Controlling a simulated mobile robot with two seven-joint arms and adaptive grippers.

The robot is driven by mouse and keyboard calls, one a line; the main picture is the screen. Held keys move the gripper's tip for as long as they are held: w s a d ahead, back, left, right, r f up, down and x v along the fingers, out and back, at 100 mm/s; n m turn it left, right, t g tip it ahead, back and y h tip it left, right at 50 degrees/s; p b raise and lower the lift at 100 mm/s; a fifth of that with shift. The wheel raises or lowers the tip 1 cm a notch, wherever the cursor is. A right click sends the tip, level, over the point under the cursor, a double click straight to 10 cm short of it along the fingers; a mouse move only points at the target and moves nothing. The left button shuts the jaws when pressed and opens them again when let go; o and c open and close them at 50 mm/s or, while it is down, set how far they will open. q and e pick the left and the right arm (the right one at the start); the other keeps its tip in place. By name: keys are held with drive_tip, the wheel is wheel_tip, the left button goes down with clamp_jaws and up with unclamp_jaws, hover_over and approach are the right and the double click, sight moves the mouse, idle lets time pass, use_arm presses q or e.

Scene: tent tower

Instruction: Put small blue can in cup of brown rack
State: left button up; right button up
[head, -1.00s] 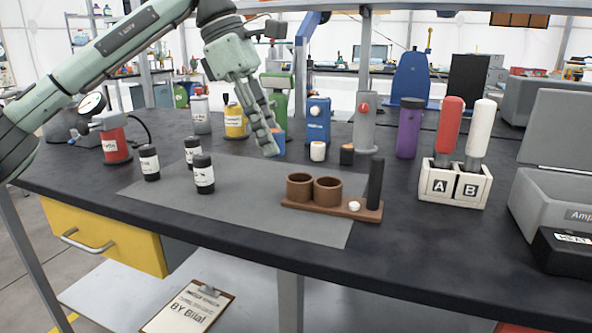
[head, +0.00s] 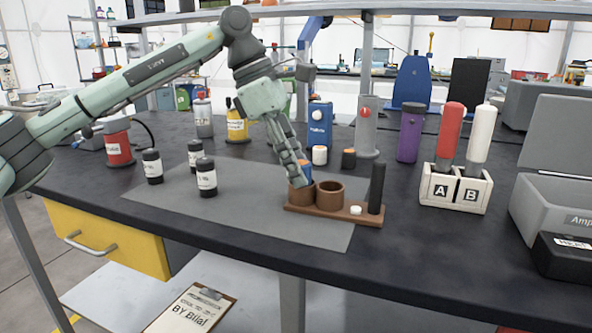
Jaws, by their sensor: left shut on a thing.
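The small blue can (head: 307,172) with an orange top shows partly behind the fingers of my left gripper (head: 302,178), which is shut on it. Gripper and can are at the left cup (head: 299,197) of the brown rack (head: 331,213). The fingers hide part of the can and of the cup's rim, and I cannot tell how far the can is inside the cup. The other brown cup (head: 329,192) is open and looks empty. My right gripper is not in view.
A black post (head: 376,187) and a white cap (head: 356,210) stand on the rack's right part. Black jars (head: 206,178) stand on the left of the grey mat (head: 262,222). A white A/B holder (head: 455,190) with bottles is to the right. The mat's front is free.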

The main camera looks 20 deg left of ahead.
use_arm(q)
drive_tip(key=f, duration=0.2)
drive_tip(key=shift+s+f, duration=0.3)
drive_tip(key=shift+f, duration=0.1)
drive_tip(key=shift+f+b, duration=0.15)
drive_tip(key=shift+b, duration=0.2)
drive_tip(key=o, duration=0.9)
drive_tip(key=shift+d, duration=0.1)
drive_tip(key=shift+o, duration=0.5)
drive_tip(key=shift+w+f+g, duration=0.2)
drive_tip(key=shift+g, duration=0.1)
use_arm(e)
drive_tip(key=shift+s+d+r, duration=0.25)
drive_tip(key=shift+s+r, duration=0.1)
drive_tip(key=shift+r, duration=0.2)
use_arm(q)
drive_tip(key=shift+a, duration=0.2)
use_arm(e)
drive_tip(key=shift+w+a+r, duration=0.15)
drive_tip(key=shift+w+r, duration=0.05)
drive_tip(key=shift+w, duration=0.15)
use_arm(q)
drive_tip(key=shift+w+r, duration=0.1)
drive_tip(key=shift+r, duration=0.05)
